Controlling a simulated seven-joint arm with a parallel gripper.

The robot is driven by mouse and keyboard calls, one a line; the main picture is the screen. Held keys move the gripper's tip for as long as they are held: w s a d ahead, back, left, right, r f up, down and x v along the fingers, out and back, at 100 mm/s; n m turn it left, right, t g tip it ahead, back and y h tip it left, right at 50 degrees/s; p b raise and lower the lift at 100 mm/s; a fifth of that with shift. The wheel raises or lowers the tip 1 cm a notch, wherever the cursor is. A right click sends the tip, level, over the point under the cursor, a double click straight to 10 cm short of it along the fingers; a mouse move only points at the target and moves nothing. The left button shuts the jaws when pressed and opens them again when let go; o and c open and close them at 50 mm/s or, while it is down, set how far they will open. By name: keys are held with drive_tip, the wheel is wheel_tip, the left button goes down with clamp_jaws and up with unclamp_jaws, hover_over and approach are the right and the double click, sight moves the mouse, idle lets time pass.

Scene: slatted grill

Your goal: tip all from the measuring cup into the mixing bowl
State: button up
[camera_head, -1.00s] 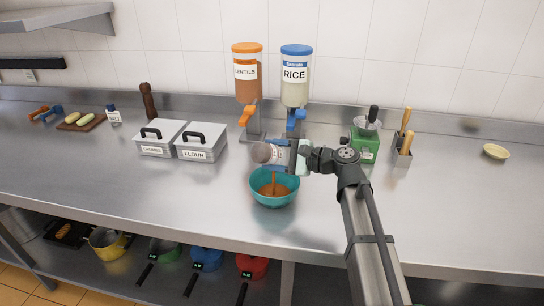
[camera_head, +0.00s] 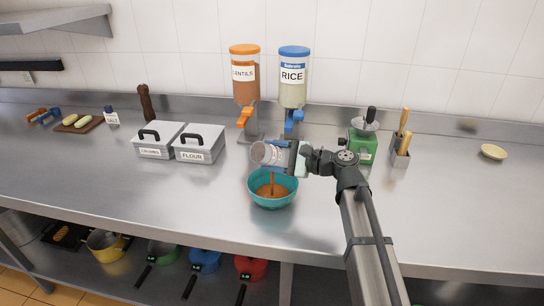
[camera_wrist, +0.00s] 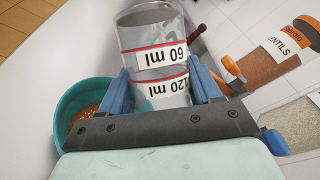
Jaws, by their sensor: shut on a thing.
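The measuring cup (camera_head: 266,153) is a clear cylinder with red-lined 60 ml and 120 ml labels, which read upside down in the wrist view (camera_wrist: 155,58). My gripper (camera_head: 285,155) is shut on it, with the blue fingers on either side. The cup lies tipped, its far end toward the left, above the back of the teal mixing bowl (camera_head: 272,202). Its visible wall looks clear, with no contents seen inside. The bowl stands on the counter and holds orange-brown contents (camera_head: 268,190). A thin upright brown streak shows in it; I cannot tell what it is. The bowl is partly hidden in the wrist view (camera_wrist: 72,100).
Lentils (camera_head: 245,88) and rice (camera_head: 293,90) dispensers stand behind the bowl. Crumbs (camera_head: 158,142) and flour (camera_head: 199,145) boxes sit to the left. A green appliance (camera_head: 362,147) and utensil holder (camera_head: 401,158) stand right. The front left counter is clear.

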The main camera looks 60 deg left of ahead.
sight(271, 161)
drive_tip(key=shift+s, duration=0.1)
idle(0.5)
drive_tip(key=shift+s+n+t+h, duration=0.4)
drive_tip(key=shift+n+t, duration=0.1)
drive_tip(key=shift+n, duration=0.5)
drive_tip(key=n+t, duration=0.1)
drive_tip(key=s+n+t, duration=0.1)
drive_tip(key=shift+d+f+n+h, duration=0.1)
drive_tip(key=shift+f+n+h, duration=0.2)
drive_tip(key=shift+n, duration=0.1)
drive_tip(key=shift+s+f+n+t, duration=0.2)
drive_tip(key=shift+n+t, duration=0.35)
drive_tip(key=shift+s+f+n+t, duration=0.15)
drive_tip(key=shift+s+n+t, duration=0.05)
drive_tip(key=shift+n+t, duration=0.35)
drive_tip(key=shift+h, duration=0.3)
drive_tip(key=shift+s+r+n+t, duration=0.1)
drive_tip(key=shift+r+n+t, duration=0.3)
drive_tip(key=shift+n+t, duration=0.4)
drive_tip(key=shift+r+n+t, duration=0.5)
drive_tip(key=shift+n+t, duration=0.5)
drive_tip(key=shift+t, duration=0.1)
drive_tip(key=shift+r, duration=0.1)
